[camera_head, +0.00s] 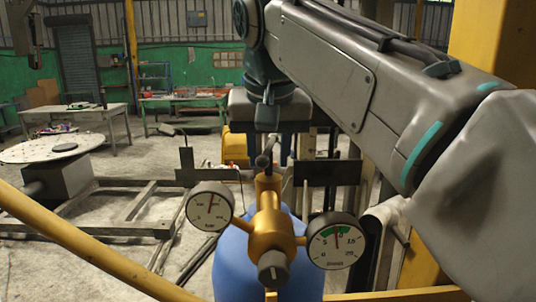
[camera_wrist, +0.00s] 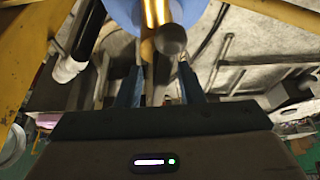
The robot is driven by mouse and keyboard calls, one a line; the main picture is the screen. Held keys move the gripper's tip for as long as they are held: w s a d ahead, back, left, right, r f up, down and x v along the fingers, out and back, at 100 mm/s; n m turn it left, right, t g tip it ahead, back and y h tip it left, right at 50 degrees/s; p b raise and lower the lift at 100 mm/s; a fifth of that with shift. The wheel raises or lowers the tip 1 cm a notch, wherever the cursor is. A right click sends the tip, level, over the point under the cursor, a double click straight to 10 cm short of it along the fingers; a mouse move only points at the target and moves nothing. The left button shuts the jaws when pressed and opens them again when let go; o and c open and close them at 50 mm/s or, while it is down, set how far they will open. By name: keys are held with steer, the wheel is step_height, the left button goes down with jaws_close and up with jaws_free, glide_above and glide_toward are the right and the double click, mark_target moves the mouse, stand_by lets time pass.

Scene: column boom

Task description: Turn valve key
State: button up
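A brass valve and regulator (camera_head: 268,222) stands upright on a blue cylinder (camera_head: 238,262). A small dark grey key-like piece (camera_head: 265,160) sits at its top. A dark knob (camera_head: 273,268) faces the front. My gripper (camera_head: 266,150) is above and behind the brass body, pointing down. In the wrist view, the two fingers of my gripper (camera_wrist: 160,72) are apart with nothing held between them. The brass part (camera_wrist: 152,18) and a grey round end (camera_wrist: 172,40) show just beyond the fingertips. I cannot tell whether any finger touches the key.
Two round gauges flank the brass body, left (camera_head: 210,206) and right (camera_head: 336,240). A yellow rail (camera_head: 90,245) crosses the lower left and a yellow post (camera_head: 490,45) stands at right. Metal framing (camera_head: 110,222) lies behind. Open concrete floor and worktables (camera_head: 75,115) are farther back.

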steer(key=shift+f, duration=0.15)
jaws_close()
steer(key=shift+n+y+p, duration=0.3)
steer(key=shift+n+p, duration=0.05)
steer(key=shift+n, duration=0.65)
jaws_free()
